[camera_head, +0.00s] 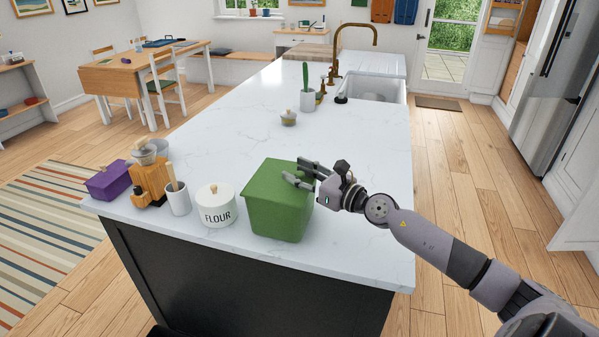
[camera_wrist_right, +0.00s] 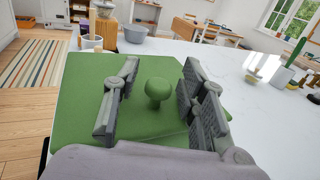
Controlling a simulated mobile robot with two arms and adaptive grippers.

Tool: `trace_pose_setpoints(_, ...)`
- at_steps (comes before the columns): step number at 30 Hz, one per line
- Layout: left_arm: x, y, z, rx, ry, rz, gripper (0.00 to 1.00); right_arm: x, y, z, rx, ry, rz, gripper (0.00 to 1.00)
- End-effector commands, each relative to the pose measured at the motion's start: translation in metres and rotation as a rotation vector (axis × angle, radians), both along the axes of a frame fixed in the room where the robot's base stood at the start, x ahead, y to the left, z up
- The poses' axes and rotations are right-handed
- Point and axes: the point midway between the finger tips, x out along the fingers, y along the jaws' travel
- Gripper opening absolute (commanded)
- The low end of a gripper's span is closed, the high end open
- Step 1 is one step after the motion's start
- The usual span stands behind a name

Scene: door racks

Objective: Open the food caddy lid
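The green food caddy (camera_head: 278,215) stands upright near the front edge of the white island counter. Its lid (camera_wrist_right: 85,95) is on top, and in the right wrist view a round green knob (camera_wrist_right: 158,92) rises from it. My right gripper (camera_head: 291,171) reaches in from the right over the lid. In the wrist view the right gripper (camera_wrist_right: 158,95) is open, with its fingers on either side of the knob and gaps visible to each. In the head view the gripper hides the knob. My left gripper is in neither view.
A white flour canister (camera_head: 217,207), a cup with utensils (camera_head: 178,200), a wooden grinder (camera_head: 150,183) and a purple box (camera_head: 108,184) stand left of the caddy. The counter (camera_head: 370,215) right of the caddy is clear.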

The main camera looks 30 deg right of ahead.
Motion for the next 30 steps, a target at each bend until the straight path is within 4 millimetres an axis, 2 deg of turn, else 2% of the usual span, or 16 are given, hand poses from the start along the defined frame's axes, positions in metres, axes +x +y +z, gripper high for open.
trace_pose_setpoints(4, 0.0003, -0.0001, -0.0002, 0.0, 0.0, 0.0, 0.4, -0.0002, 0.0, -0.0004, 0.0, 0.001, 0.0, 0.37)
trace_pose_setpoints(21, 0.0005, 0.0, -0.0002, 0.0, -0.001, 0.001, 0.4, -0.0004, -0.0001, -0.0003, 0.0, 0.001, 0.0, 0.0)
trace_pose_setpoints(30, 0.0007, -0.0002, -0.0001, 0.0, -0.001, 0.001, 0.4, -0.0004, -0.0001, -0.0003, 0.0, 0.001, 0.0, 0.0)
